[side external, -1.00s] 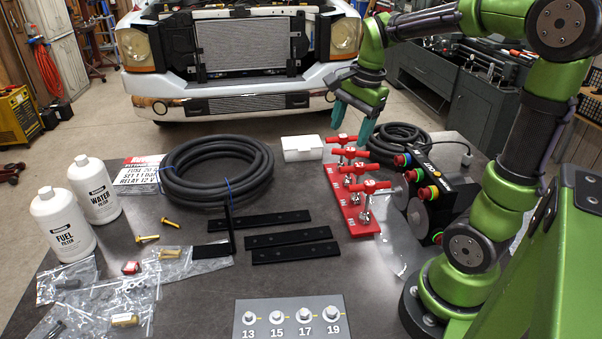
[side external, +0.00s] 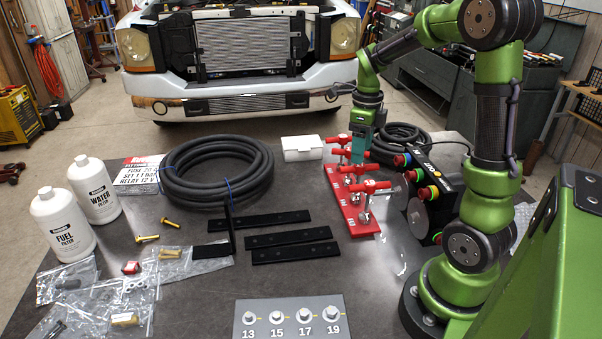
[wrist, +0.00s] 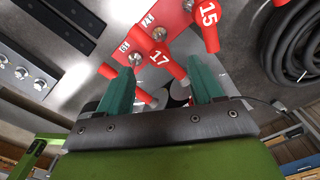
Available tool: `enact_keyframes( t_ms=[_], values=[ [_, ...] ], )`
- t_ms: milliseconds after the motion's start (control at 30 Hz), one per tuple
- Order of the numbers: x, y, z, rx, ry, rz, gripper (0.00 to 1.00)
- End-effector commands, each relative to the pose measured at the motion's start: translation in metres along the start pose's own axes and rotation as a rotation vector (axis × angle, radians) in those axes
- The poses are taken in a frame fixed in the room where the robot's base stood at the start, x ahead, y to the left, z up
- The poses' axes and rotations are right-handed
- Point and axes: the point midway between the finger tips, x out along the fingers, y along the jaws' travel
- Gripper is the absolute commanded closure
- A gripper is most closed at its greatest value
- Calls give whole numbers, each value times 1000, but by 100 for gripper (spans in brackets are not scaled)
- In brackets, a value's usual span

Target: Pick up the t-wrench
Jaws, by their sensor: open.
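Several red t-wrenches stand in a row on a red rack (side external: 358,217), their handles crosswise on top. The nearest handle (side external: 369,187) is in front, with others (side external: 352,168) (side external: 347,152) (side external: 338,139) behind it. In the wrist view, one wrench is marked 17 (wrist: 160,57) and another 15 (wrist: 207,18). My gripper (side external: 360,150) points down at the rack, among the rear handles; its teal fingers are open (wrist: 161,85). The 17 handle lies just ahead of and partly between the fingers in the wrist view. I cannot tell whether they touch it.

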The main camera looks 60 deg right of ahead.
Motion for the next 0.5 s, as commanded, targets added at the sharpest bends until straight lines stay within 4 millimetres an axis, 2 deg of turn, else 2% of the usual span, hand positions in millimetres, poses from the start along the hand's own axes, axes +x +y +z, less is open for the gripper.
enact_keyframes(
  t_ms=[100, 367, 500],
  values=[
    [18, 0, 0, -1, 2, 2, 34],
    [38, 1, 0, -2, 1, 2, 34],
    [60, 2, 0, 0, 3, 4, 34]
  ],
)
